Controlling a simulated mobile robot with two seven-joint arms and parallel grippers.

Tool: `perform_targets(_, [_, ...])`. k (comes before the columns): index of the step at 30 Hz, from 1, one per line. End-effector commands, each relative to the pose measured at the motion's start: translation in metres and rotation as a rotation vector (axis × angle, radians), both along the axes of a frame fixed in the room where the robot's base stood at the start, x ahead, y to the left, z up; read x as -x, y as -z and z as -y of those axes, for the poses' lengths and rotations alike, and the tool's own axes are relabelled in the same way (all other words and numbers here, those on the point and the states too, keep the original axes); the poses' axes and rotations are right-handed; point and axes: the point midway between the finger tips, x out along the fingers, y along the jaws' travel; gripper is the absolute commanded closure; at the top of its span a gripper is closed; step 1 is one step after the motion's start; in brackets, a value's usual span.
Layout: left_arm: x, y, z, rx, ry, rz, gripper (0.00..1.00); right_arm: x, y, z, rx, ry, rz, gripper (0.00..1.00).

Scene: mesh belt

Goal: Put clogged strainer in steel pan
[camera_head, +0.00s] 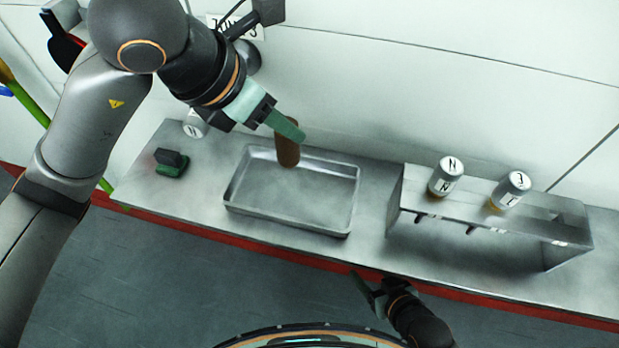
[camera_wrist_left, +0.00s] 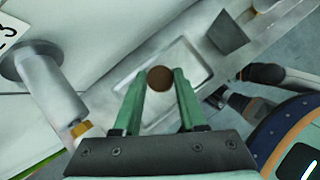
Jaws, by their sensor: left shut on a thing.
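My left gripper (camera_head: 290,130) is shut on the brown, rounded clogged strainer (camera_head: 287,153), which hangs down from the fingertips. In the left wrist view the round brown end of the strainer (camera_wrist_left: 160,78) shows between the green fingers. The steel pan (camera_head: 292,207) is a shallow rectangular tray on the bench. The strainer overlaps its back edge in the head view, apparently above it; the exact height is unclear. The pan (camera_wrist_left: 203,62) lies beyond the fingers in the wrist view. My right gripper (camera_head: 375,292) is at the bench's front edge, away from the pan; its jaw gap is unclear.
A steel rack (camera_head: 490,215) stands right of the pan, holding two labelled canisters (camera_head: 446,176) (camera_head: 510,190). A green and black block (camera_head: 171,162) sits at the bench's left, near another labelled canister (camera_head: 194,124). A wall lies behind. Bench space between pan and rack is clear.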

Motion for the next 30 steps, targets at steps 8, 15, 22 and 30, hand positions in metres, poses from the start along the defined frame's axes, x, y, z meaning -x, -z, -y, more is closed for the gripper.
perform_targets(8, [0.001, 0.033, 0.0, -0.001, 0.0, -0.007, 1.0, 0.001, 0.004, -0.001, -0.002, -0.001, -0.002, 0.35])
perform_targets(15, [0.0, 0.062, 0.0, 0.001, 0.0, -0.001, 1.0, 0.002, 0.006, -0.007, -0.011, -0.008, -0.008, 0.35])
perform_targets(22, [0.001, 0.089, 0.0, 0.0, 0.0, -0.005, 1.0, 0.001, 0.008, -0.008, -0.011, -0.009, -0.007, 0.35])
perform_targets(30, [0.0, 0.1, 0.0, 0.001, -0.001, 0.002, 1.0, -0.001, 0.006, -0.008, -0.01, -0.01, -0.006, 0.35])
